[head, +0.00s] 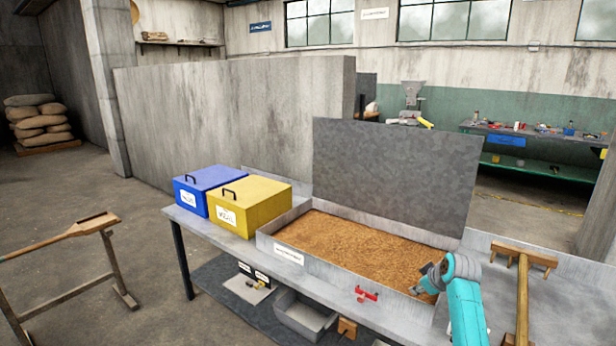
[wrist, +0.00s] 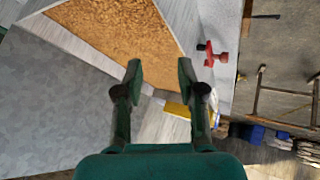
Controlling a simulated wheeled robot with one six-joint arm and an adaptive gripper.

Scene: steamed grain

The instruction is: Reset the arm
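My gripper (wrist: 160,75) shows in the wrist view with its two fingers apart and nothing between them. In the head view my teal arm reaches in from the lower right, and my gripper (head: 422,285) is over the right front corner of the grain box, partly hidden by my wrist. The grey metal box (head: 318,268) holds brown grain (head: 350,245), and its grey lid (head: 385,180) stands open at the back. The grain also shows in the wrist view (wrist: 115,30), beyond the fingertips.
A blue box (head: 208,178) and a yellow box (head: 262,195) stand at the bench's left. A red valve (head: 366,294) sticks out at the front. A wooden rake (head: 522,290) lies at the right. A wooden paddle rests on a stand (head: 108,262) at the left.

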